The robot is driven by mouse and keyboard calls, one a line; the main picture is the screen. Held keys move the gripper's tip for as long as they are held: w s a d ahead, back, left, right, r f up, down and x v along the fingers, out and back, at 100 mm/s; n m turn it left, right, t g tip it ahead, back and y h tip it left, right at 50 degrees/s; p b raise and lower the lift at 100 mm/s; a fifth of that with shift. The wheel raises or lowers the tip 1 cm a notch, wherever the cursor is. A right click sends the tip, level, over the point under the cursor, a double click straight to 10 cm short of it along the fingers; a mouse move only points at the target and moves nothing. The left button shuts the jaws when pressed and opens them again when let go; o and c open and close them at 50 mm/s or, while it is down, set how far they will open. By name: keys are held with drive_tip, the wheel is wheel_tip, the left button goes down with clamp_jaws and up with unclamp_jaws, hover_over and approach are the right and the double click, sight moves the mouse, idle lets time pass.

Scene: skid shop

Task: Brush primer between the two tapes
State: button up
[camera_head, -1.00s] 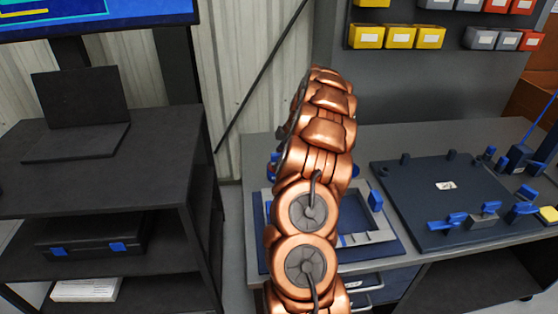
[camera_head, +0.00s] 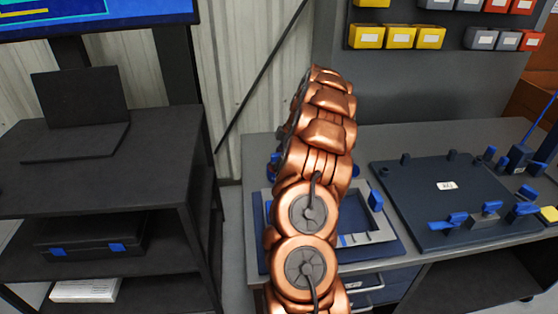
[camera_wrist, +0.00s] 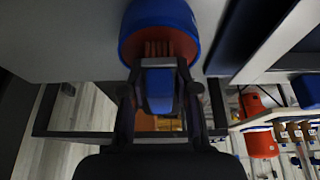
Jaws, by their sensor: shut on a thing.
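In the wrist view my gripper (camera_wrist: 160,78) is shut on a blue block-like handle, which I take to be the brush (camera_wrist: 160,92). Reddish-brown strips, perhaps its bristles, show just beyond the fingers, at the mouth of a round blue pot (camera_wrist: 137,22) with a reddish inside. I cannot tell whether they touch the pot. In the head view my arm hides the gripper, the brush and the pot. I cannot make out the two tapes in either view.
A blue frame fixture (camera_head: 391,236) with a grey piece lies on the grey bench, partly behind my arm. To its right is a dark plate (camera_head: 430,190) with blue clamps. A black shelf unit with a laptop (camera_head: 85,105) stands left. Yellow bins (camera_head: 398,37) hang behind.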

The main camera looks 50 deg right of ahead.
sight(274, 155)
drive_tip(key=shift+f, duration=0.15)
drive_tip(key=shift+r+b, duration=0.55)
drive_tip(key=shift+r, duration=3.05)
